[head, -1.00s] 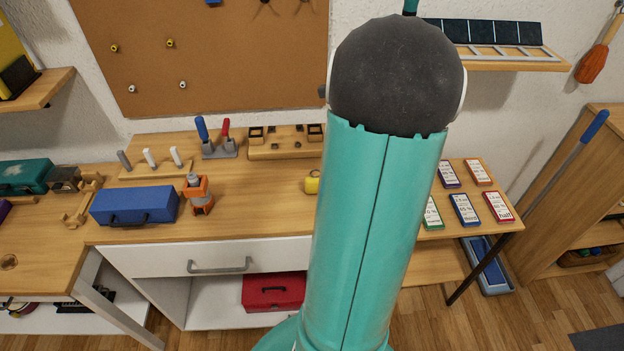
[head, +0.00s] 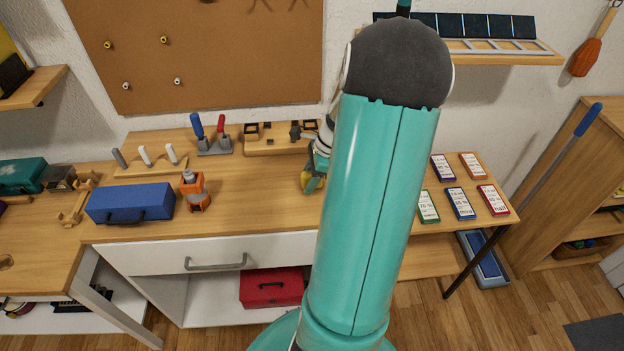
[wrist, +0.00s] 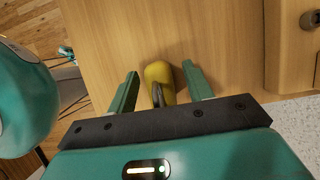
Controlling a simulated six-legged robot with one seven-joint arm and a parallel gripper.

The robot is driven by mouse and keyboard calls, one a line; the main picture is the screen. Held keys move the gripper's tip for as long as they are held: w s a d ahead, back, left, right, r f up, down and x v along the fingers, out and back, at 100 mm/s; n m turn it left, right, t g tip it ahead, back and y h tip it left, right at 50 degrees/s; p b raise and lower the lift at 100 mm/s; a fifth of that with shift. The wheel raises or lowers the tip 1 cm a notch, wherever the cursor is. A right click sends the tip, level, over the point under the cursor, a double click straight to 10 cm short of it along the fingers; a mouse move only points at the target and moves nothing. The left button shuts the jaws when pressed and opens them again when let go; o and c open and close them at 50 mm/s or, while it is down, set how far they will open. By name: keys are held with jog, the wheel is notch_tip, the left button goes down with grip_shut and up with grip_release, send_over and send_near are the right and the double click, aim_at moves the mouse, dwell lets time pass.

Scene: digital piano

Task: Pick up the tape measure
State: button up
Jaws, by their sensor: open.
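The yellow tape measure (wrist: 160,74) lies on the wooden workbench in the wrist view, with a dark grey part on its near side. My gripper (wrist: 160,82) is open, with one green finger on each side of the tape measure. A gap shows between each finger and the tape measure, so it is not gripped. In the head view the tape measure (head: 305,181) is mostly hidden behind my gripper (head: 314,181) and arm.
On the workbench (head: 260,205) a blue toolbox (head: 131,203) and an orange tool (head: 195,191) stand to the left. A screwdriver holder (head: 214,147) and a wooden tray (head: 262,148) are behind. Several labelled boxes (head: 460,203) lie to the right.

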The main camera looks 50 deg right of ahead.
jog(key=shift+f, duration=0.1)
jog(key=shift+c, duration=0.4)
grip_shut()
jog(key=shift+r, duration=0.4)
notch_tip(320, 180, up, 2)
jog(key=shift+r, duration=0.15)
jog(key=s+a+r, duration=0.9)
jog(key=a+r, duration=0.1)
jog(key=shift+s+a, duration=0.15)
jog(key=shift+s, duration=0.1)
